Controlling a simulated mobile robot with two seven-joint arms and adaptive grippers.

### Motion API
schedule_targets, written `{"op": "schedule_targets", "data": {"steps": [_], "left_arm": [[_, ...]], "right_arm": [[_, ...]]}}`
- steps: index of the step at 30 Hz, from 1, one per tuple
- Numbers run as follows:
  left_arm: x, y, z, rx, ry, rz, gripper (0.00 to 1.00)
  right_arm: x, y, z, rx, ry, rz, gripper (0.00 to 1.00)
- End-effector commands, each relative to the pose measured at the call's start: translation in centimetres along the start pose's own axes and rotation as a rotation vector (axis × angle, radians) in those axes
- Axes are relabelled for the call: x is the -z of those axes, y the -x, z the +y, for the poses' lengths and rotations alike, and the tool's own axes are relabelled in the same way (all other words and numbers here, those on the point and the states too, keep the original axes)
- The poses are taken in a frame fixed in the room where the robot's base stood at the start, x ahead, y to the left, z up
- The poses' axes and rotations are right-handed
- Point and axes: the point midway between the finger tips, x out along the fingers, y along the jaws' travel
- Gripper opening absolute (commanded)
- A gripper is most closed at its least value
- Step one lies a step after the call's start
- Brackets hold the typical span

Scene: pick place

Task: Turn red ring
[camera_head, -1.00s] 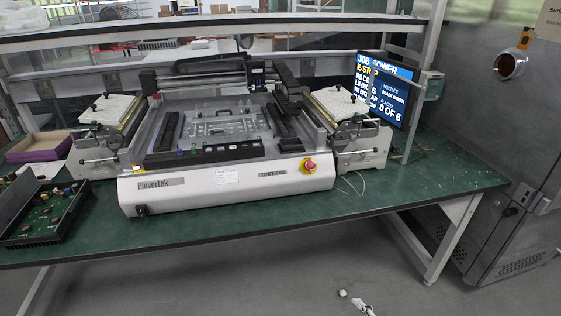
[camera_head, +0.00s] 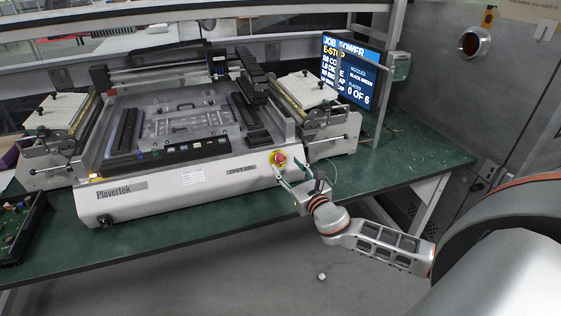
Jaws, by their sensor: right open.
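The red emergency-stop knob (camera_head: 279,157) sits on a yellow base at the right end of the machine's white front panel. It is the only red round part I see there, and I cannot make out a separate ring. My right gripper (camera_head: 292,174) is in front of the panel, just below and right of the knob. Its fingers are apart and point up toward the knob, with nothing visible between them. I cannot tell whether a fingertip touches the panel or the yellow base. My left gripper is out of view.
The white machine (camera_head: 150,192) stands on a green bench (camera_head: 165,240). A screen (camera_head: 350,72) reading "E-STOP" stands behind at the right. A feeder unit (camera_head: 325,120) is beside the knob. A dark tray with circuit boards (camera_head: 28,228) lies at the left. The bench's right part is clear.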

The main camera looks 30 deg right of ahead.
Motion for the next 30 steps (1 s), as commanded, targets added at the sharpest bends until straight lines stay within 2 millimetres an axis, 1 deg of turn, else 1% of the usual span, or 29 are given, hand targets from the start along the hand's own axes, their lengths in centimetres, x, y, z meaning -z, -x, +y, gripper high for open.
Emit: {"op": "schedule_targets", "data": {"steps": [1,3,8,12,19,20,21,24,30], "left_arm": [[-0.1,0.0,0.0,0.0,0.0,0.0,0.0],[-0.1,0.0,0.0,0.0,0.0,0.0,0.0],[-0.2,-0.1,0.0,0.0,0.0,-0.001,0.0],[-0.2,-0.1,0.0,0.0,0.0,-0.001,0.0],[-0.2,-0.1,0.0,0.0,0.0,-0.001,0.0],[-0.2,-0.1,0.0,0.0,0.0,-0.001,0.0],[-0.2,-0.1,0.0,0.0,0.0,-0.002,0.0],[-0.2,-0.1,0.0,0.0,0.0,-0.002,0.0],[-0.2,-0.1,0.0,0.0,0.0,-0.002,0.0]], "right_arm": [[-0.1,-0.8,0.0,0.002,-0.001,-0.002,0.45],[-0.1,-1.8,0.0,0.002,-0.001,-0.001,0.45],[0.0,-3.2,0.0,0.001,-0.001,0.0,0.45],[0.0,-3.7,0.0,0.0,-0.002,0.001,0.45],[0.1,-3.7,0.0,0.0,-0.003,0.001,0.45],[0.1,-3.7,0.0,0.0,-0.003,0.001,0.4],[0.1,-3.7,0.0,0.0,-0.003,0.001,0.3],[0.1,-3.7,0.0,0.0,-0.003,0.001,0.07],[0.0,-3.7,0.0,0.003,-0.007,0.001,0.07]]}}
